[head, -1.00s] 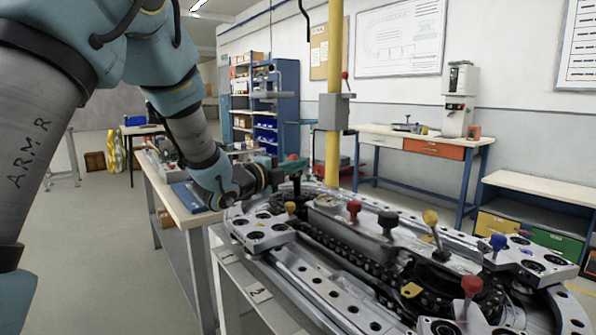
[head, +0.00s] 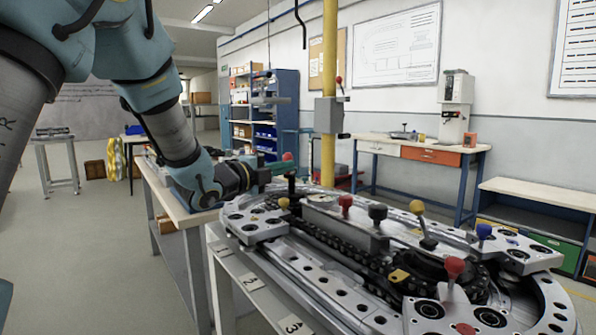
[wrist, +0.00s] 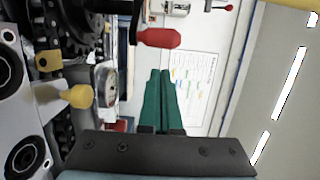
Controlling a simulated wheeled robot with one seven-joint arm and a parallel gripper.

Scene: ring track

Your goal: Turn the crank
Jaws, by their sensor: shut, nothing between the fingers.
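A red upright grip (head: 287,157) on a dark post stands at the far left end of the ring track (head: 310,285); I take it for the crank's handle, though the crank arm is not clear. In the wrist view the red grip (wrist: 158,38) lies above the fingertips, with a gap in the picture. My gripper (head: 288,165), with green fingers, is at the far left of the track, close by the red grip. In the wrist view its fingers (wrist: 160,75) are together and empty. A yellow knob (wrist: 75,97) is at the left there.
Other knobs rise from the track: red (head: 346,201), black (head: 377,212), yellow (head: 417,207) and blue (head: 484,231). A yellow pole (head: 329,110) with a grey box stands behind. A bench (head: 180,212) is under my forearm. Open floor (head: 90,240) lies at the left.

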